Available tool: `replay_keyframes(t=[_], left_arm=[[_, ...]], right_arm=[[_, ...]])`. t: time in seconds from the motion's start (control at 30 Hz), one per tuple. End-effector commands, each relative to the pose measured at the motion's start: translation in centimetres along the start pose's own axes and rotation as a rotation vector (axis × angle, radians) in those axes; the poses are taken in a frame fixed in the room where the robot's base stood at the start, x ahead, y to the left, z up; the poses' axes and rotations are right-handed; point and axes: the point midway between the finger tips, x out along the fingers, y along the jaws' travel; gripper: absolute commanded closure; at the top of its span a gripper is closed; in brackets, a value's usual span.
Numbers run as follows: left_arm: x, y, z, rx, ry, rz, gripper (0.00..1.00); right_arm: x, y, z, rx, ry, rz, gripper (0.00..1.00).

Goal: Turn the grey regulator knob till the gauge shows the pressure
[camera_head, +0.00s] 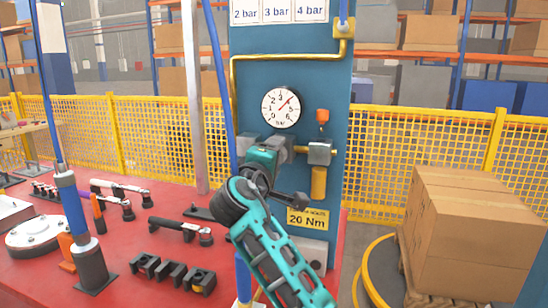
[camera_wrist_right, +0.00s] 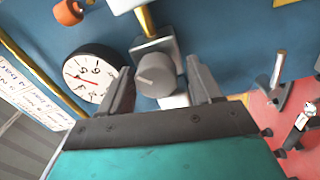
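The grey regulator knob (camera_wrist_right: 155,75) shows in the right wrist view, in front of a grey block on the blue panel. My right gripper (camera_wrist_right: 160,65) has one finger on each side of the knob, with visible gaps between them. In the head view my right gripper (camera_head: 268,165) is at the panel just below the gauge and hides most of the knob. The white round gauge (camera_head: 280,107) has a red needle pointing up and right, past the 3, near where the 4 sits; it also shows in the wrist view (camera_wrist_right: 95,75). My left gripper is not in view.
Cards reading 2, 3 and 4 bar (camera_head: 277,11) hang above the gauge. Tools lie on the red table (camera_head: 140,250). A 20 Nm label (camera_head: 307,219) is below the gripper.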

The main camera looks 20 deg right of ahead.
Motion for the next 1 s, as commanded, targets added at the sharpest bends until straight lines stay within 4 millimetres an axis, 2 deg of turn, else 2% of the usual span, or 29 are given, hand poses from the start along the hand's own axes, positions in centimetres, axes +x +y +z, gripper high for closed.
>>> replay_keyframes(t=[0.27, 0.43, 0.8, 1.0], left_arm=[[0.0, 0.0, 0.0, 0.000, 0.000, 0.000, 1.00], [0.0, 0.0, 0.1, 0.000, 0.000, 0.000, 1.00], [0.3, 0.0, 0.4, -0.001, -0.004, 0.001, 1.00], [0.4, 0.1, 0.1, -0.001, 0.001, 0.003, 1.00]], right_arm=[[0.0, 0.2, 0.0, 0.002, 0.001, 0.004, 0.31], [-1.3, 0.1, -0.1, 0.003, 0.003, 0.003, 0.31], [-9.1, 0.0, 0.0, 0.003, 0.003, 0.000, 0.31], [-12.0, 0.0, 0.0, 0.002, 0.002, 0.002, 0.31]])
